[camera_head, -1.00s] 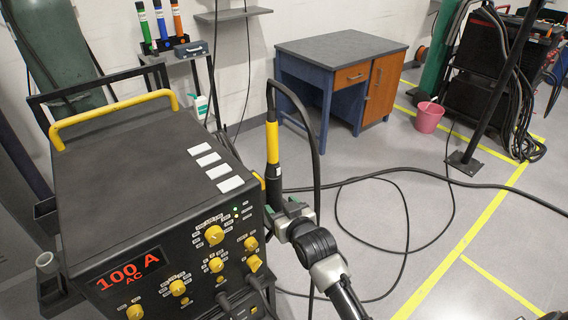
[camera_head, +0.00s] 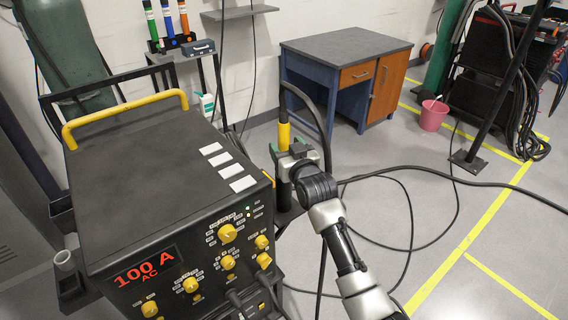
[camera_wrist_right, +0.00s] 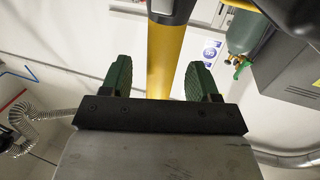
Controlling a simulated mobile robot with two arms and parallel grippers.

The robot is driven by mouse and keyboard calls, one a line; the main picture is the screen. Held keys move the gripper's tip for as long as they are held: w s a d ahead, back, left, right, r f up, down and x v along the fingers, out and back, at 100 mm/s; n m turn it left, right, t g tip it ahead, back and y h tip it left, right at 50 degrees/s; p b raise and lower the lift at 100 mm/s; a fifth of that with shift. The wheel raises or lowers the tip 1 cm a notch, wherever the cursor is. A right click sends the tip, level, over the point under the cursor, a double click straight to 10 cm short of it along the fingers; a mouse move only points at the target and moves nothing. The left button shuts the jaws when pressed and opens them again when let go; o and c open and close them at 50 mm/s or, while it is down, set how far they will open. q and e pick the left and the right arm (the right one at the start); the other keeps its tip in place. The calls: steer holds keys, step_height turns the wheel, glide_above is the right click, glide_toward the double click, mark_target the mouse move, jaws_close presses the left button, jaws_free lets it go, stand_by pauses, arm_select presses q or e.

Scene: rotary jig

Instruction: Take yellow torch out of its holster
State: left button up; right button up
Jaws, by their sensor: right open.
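The torch (camera_head: 284,137) stands upright at the right side of the welding machine, with a yellow band and a black cable curving over from its top. My right gripper (camera_head: 284,153) is at the torch's yellow part, jaws open. In the right wrist view the torch's yellow body (camera_wrist_right: 166,65) runs between the two green fingers (camera_wrist_right: 160,82), with visible gaps on both sides. The black holster (camera_head: 287,204) is at the machine's side, partly hidden behind my gripper and the machine. My left gripper is not in view.
The welding machine (camera_head: 150,160) with a yellow handle and knobs fills the left. A desk (camera_head: 345,48), a pink bucket (camera_head: 432,116) and loose cables (camera_head: 405,200) lie beyond. The floor right of my arm is mostly open.

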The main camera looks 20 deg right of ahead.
steer(key=shift+w+a+f, duration=0.1)
steer(key=shift+w+a, duration=0.05)
steer(key=shift+w, duration=0.8)
steer(key=shift+s, duration=0.1)
steer(key=c, duration=1)
steer(key=shift+r, duration=0.25)
step_height(320, 180, up, 18)
steer(key=b, duration=0.1)
steer(key=shift+f, duration=0.1)
